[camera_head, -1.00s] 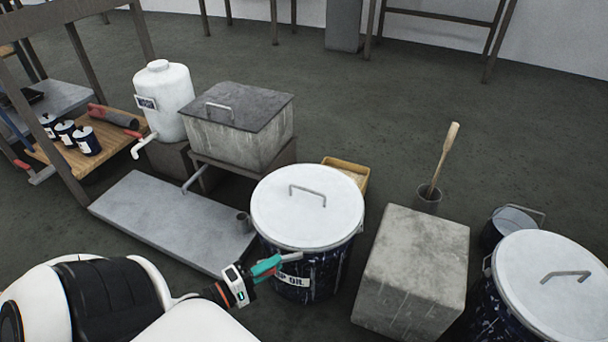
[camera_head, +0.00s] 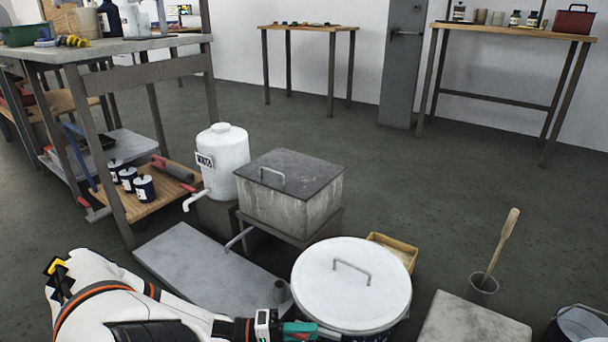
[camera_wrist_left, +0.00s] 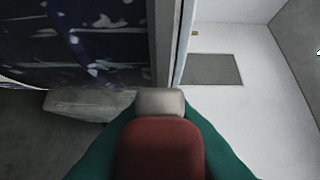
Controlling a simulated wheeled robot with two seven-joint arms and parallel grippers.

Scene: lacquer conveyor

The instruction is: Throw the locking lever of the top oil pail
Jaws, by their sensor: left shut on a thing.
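The top oil pail (camera_head: 395,334) is at the bottom centre of the head view, under a round white lid (camera_head: 335,297) with a bar handle. Its label is out of frame. My left gripper (camera_head: 306,331), with teal fingers, is at the front left of the pail's rim. In the left wrist view the teal fingers close around a red piece with a grey end (camera_wrist_left: 160,102), which looks like the locking lever. The pail's dark blue, white-flecked wall (camera_wrist_left: 70,45) is just beyond it, beside a pale upright band. How far the lever has swung is hidden. My right gripper is not in view.
A grey slab (camera_head: 205,268) lies left of the pail. A concrete box (camera_head: 290,210) and a white water tank (camera_head: 224,160) stand behind it. A concrete block (camera_head: 470,322) is close on the right. The floor behind is open.

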